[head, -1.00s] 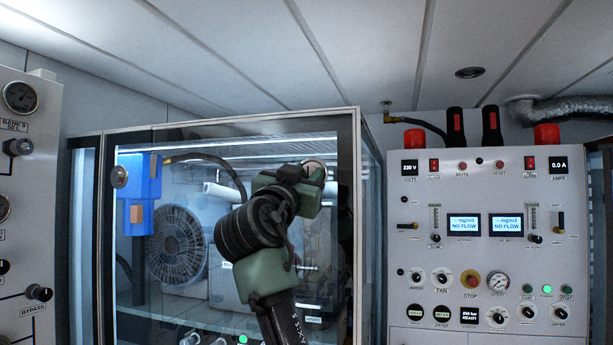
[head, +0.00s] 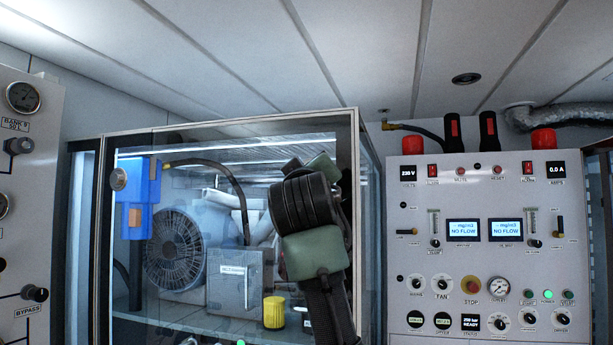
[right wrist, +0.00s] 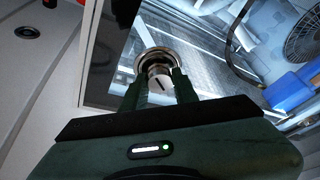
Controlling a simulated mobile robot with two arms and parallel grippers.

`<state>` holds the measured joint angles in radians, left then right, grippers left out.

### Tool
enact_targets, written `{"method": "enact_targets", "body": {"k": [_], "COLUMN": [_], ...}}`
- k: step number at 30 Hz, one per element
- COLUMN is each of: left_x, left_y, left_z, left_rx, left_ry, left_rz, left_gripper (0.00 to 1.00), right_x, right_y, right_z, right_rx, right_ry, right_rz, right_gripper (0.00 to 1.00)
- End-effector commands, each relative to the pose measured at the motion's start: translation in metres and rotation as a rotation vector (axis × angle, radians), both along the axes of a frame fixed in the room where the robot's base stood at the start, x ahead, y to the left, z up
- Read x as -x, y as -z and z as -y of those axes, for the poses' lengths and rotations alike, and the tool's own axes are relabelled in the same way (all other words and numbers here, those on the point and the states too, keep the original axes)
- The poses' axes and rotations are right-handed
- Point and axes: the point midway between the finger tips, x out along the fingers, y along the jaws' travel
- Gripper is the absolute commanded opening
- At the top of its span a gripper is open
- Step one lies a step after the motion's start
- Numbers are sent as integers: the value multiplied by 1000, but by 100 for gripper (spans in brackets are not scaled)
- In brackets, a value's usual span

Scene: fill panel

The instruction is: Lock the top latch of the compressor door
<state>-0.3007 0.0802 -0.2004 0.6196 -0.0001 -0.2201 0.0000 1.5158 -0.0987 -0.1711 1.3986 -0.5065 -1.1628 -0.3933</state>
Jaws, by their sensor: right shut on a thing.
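The compressor door (head: 346,165) is a glass panel with a dark border and appears shut in its frame. The top latch (right wrist: 158,72) is a round metal knob with a dark slot, set in a ring near the door's corner in the right wrist view. My right gripper (right wrist: 158,86) is shut on this knob, with one green finger on each side. The slot lies at a slant in that view. In the head view, my right arm and wrist hide the latch. My left gripper is in neither view.
Behind the glass are a fan (head: 175,250), a blue filter housing (head: 138,198) and a yellow cylinder (head: 274,312). A control panel (head: 440,265) stands to the right and a gauge panel (head: 45,180) to the left. The white ceiling is above.

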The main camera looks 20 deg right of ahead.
Motion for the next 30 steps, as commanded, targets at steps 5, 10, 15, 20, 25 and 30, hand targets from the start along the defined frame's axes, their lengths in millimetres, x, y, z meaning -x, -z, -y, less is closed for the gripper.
{"method": "enact_targets", "body": {"k": [5,10,15,20,25,30], "left_x": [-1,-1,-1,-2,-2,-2], "left_y": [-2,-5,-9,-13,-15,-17], "left_z": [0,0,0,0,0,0], "left_rx": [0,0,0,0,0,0], "left_ry": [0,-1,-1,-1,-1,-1], "left_rz": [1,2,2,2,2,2], "left_gripper": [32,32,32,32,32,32], "right_x": [1,1,1,2,2,2], "right_y": [-4,-5,-5,-6,-6,-6], "right_z": [3,3,3,3,2,3], "right_rx": [139,269,383,469,529,563], "right_ry": [4,4,5,5,5,5], "right_rz": [-90,-177,-256,-312,-352,-376], "right_gripper": [0,0,0,0,0,0]}}
